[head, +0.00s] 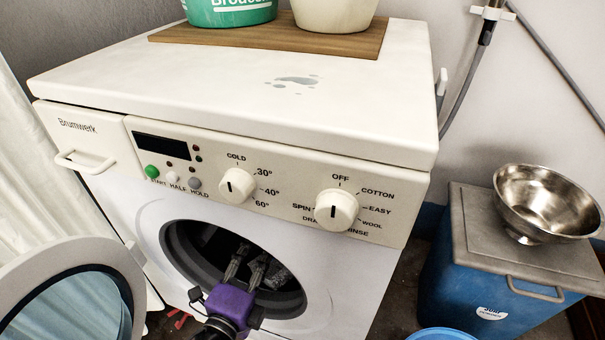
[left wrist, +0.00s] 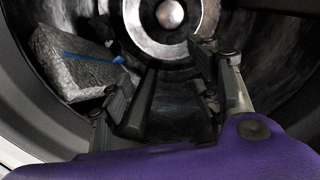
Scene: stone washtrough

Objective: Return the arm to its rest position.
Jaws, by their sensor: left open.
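My left gripper (head: 248,262), with its purple body, reaches through the round door opening of the white washing machine (head: 335,275). In the left wrist view its two fingers (left wrist: 168,80) stand apart inside the dark drum, with nothing between them. A grey speckled block with a blue stripe (left wrist: 72,68) lies in the drum to the left of the fingers, apart from the grip. In the head view a grey speckled piece (head: 281,278) shows just right of the fingers, partly in shadow. My right gripper is not in view.
The round machine door (head: 70,290) stands open at the left. The opening's dark rim (head: 290,303) surrounds my gripper closely. A steel bowl (head: 545,205) sits on a grey-lidded blue bin (head: 455,275) at right. A wooden board (head: 225,32) with two containers is on the machine top.

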